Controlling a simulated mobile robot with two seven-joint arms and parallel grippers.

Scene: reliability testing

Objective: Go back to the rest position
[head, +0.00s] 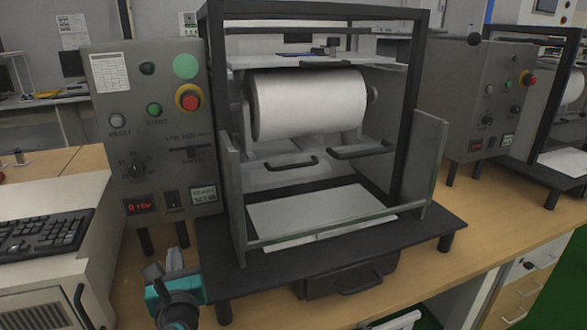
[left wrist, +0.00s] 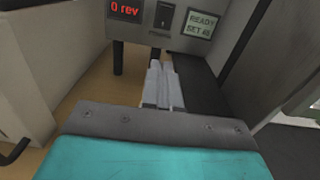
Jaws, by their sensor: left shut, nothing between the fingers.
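My left gripper (head: 164,270) is low at the left of the head view, in front of the testing machine's left side and below its control panel (head: 160,135). In the left wrist view its fingers (left wrist: 161,88) are together, with nothing between them. The testing machine (head: 320,130) has a white roller (head: 307,103) inside a dark frame. My right gripper is not in view.
A beige cabinet (head: 60,270) with a black keyboard (head: 42,235) stands left of my gripper. A second machine (head: 490,100) is at the right. The wooden table (head: 470,265) is bare at the front right. Drawers (head: 530,290) are below at the right.

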